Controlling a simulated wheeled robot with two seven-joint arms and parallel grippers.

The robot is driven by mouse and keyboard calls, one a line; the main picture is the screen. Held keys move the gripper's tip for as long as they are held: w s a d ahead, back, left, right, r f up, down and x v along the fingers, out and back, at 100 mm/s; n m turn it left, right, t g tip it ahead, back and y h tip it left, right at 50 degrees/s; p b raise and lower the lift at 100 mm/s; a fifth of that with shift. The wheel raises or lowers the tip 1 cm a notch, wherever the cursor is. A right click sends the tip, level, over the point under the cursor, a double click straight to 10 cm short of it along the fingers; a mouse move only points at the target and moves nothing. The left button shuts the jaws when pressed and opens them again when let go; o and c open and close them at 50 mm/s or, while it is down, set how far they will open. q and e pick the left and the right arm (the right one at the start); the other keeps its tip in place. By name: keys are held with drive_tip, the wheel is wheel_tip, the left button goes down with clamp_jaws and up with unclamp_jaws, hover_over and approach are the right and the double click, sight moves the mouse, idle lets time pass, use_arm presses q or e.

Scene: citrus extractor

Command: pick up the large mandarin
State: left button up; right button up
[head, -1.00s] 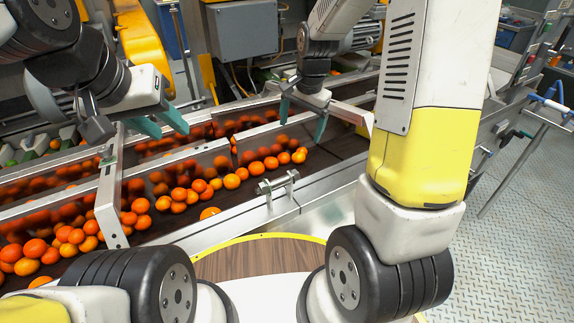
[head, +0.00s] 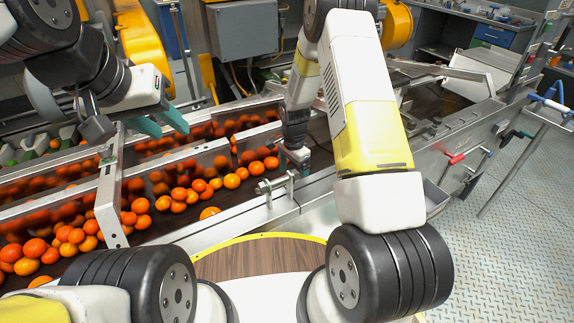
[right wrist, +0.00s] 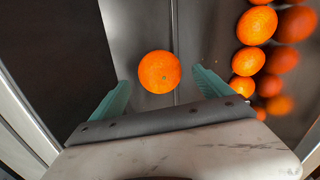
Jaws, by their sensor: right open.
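In the right wrist view a single round orange mandarin (right wrist: 159,72) lies on the grey metal surface, apart from the row of fruit. My right gripper (right wrist: 160,82) is open, with a teal finger on each side of this mandarin in the picture; I cannot tell how high it is above it. My left gripper (head: 160,123) is open and empty above the conveyor at the left.
Several mandarins (head: 178,195) lie along the conveyor, running to the right end of the row. In the right wrist view a row of mandarins (right wrist: 257,26) sits close beside the right finger. A metal rail (head: 230,220) with a clamp borders the conveyor's near side.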

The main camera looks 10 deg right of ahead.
drive_tip(key=shift+f, duration=1.5)
drive_tip(key=c, duration=1.6)
drive_tip(key=shift+r, duration=0.1)
